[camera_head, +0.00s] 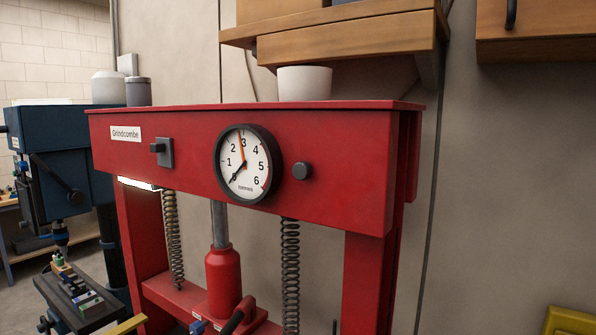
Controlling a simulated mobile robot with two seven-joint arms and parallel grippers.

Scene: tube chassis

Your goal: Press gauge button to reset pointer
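A round gauge (247,164) with a black rim and white face, numbered up to 6, is set in the red press's top beam. Its black pointer points down-left to about 0. An orange pointer (241,146) points up, close to the 3. A round dark button (302,171) sticks out of the beam just right of the gauge. A dark switch (161,152) on a grey plate is left of the gauge. Nothing touches the button. Neither of my grippers is in view.
The red press beam (335,195) spans the middle. Below it are springs and a red jack (223,280). A white pot (305,83) stands on top, under a wooden shelf (350,40). A blue machine (60,150) is at left. The space before the beam looks clear.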

